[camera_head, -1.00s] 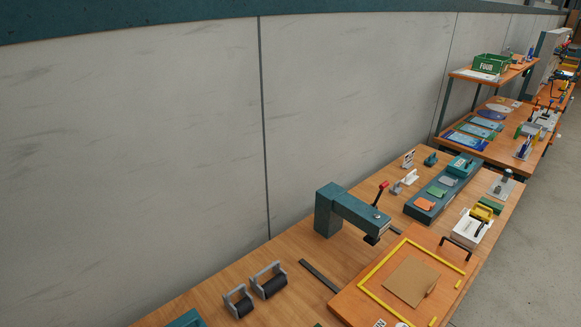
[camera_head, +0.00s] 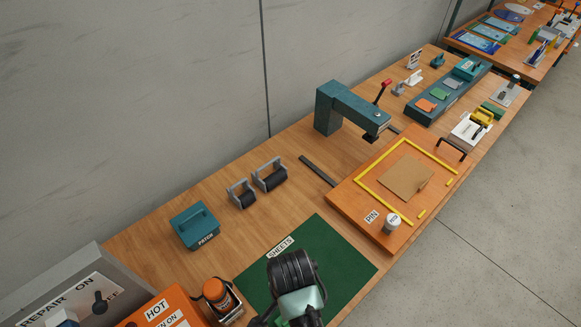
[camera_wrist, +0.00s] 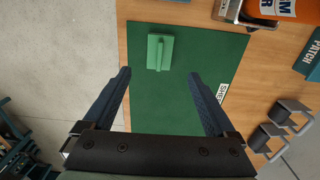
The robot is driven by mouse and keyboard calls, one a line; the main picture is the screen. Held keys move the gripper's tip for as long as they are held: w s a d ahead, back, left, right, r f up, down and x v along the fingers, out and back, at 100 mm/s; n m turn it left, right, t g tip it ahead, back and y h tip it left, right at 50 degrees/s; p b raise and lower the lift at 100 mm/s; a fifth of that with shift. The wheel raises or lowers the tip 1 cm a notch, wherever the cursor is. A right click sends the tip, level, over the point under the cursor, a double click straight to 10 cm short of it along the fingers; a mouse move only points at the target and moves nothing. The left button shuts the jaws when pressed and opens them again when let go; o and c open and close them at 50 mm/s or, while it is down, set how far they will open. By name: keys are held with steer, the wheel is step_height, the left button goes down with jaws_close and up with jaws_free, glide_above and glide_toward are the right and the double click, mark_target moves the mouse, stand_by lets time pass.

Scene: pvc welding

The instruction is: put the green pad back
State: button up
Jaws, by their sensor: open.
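A green pad (camera_wrist: 160,52) with a raised ridge lies on the dark green mat marked SHEETS (camera_wrist: 222,55), near the mat's edge in the wrist view. My gripper (camera_wrist: 159,74) is open and empty above the mat. Its fingertips point towards the pad, one to each side, and do not touch it. In the head view the same mat (camera_head: 345,262) lies at the near part of the bench, and my arm hides the pad there. A long teal holder (camera_head: 429,112) farther along the bench carries orange, green and grey flat pieces.
A teal PATCH box (camera_head: 195,227), rollers (camera_head: 269,174), an orange canister (camera_head: 217,292) and the HOT machine (camera_head: 158,308) stand around the mat. An orange board with a yellow frame (camera_head: 362,184) and a teal press (camera_head: 345,108) lie farther along. Floor is clear beside the bench.

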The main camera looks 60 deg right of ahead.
steer(key=w+r+n+t+h, duration=0.2)
steer(key=w+r+n+t, duration=0.35)
steer(key=w+r, duration=0.8)
steer(key=w+r+n+t+h, duration=0.2)
steer(key=w+r+n+t, duration=0.35)
steer(key=w+r, duration=0.85)
steer(key=s+a+r+n+t, duration=0.1)
steer(key=a+r+t, duration=0.2)
steer(key=r, duration=0.6)
steer(key=a+r+n+t, duration=0.2)
steer(key=a+r+t, duration=0.15)
steer(key=r, duration=0.55)
steer(key=s+a+r+n+t, duration=0.1)
steer(key=a+r+t, duration=0.25)
steer(key=r, duration=0.55)
steer(key=s+a+r+n+t+y, duration=0.2)
steer(key=s+a+r+t, duration=0.1)
steer(key=r, duration=0.5)
steer(key=s+a+r+n+t+y, duration=0.2)
steer(key=s+a+r, duration=0.3)
steer(key=s+r, duration=0.3)
steer(key=shift+r+n+t, duration=0.5)
steer(key=shift+n+t, duration=0.2)
steer(key=shift+n, duration=0.1)
